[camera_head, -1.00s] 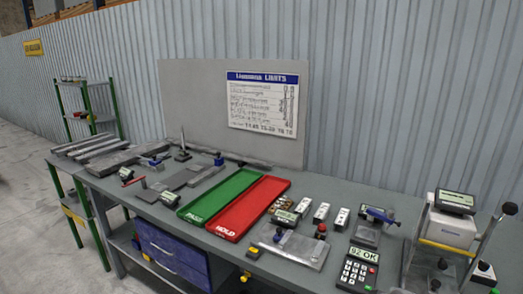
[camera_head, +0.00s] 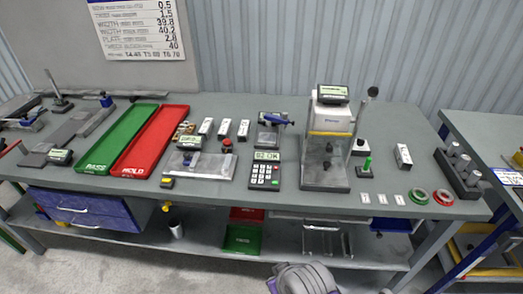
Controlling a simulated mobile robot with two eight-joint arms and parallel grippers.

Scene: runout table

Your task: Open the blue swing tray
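A blue drawer unit (camera_head: 85,212) with pale handles hangs under the left part of the table and looks shut. A small blue tray-like piece (camera_head: 392,226) shows under the table's right end, partly hidden by the table edge. I cannot tell for sure which of these is the swing tray. Neither of my grippers shows clearly. A grey and purple rounded part of mine is at the bottom edge, with no fingers visible.
The grey table (camera_head: 215,192) carries a green tray (camera_head: 118,138), a red tray (camera_head: 150,142), a keypad device (camera_head: 265,172) and a gauge stand (camera_head: 330,150). A lower shelf (camera_head: 200,235) holds a green bin (camera_head: 242,239). Another bench (camera_head: 490,130) stands at right.

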